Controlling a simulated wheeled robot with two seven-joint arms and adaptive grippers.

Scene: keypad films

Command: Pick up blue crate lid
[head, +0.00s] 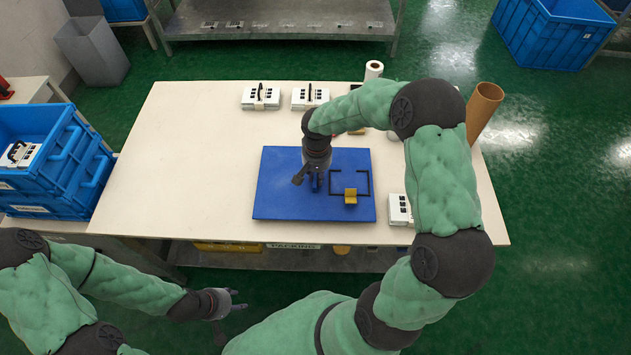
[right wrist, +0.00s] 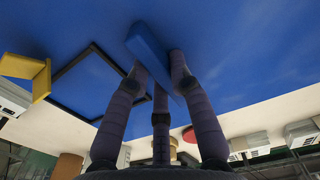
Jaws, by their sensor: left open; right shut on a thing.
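A blue flat panel, which I take as the blue crate lid (head: 280,205), lies on the white table, right of its middle. It bears a black square outline (head: 334,193) and a small yellow angled piece (head: 350,196). My right gripper (head: 316,184) points down over the lid. In the right wrist view its fingers (right wrist: 158,70) are shut on a raised blue bar (right wrist: 146,42) on the lid (right wrist: 240,50). I cannot tell whether the lid is clear of the table. My left gripper (head: 236,300) is open and empty, low in front of the table's front edge.
White keypad units (head: 261,97) stand at the table's back, and another (head: 399,209) is right of the lid. A brown tube (head: 484,112) and a white roll (head: 373,70) stand at the back right. Blue crates (head: 60,190) are stacked at the left. The table's left half (head: 190,170) is clear.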

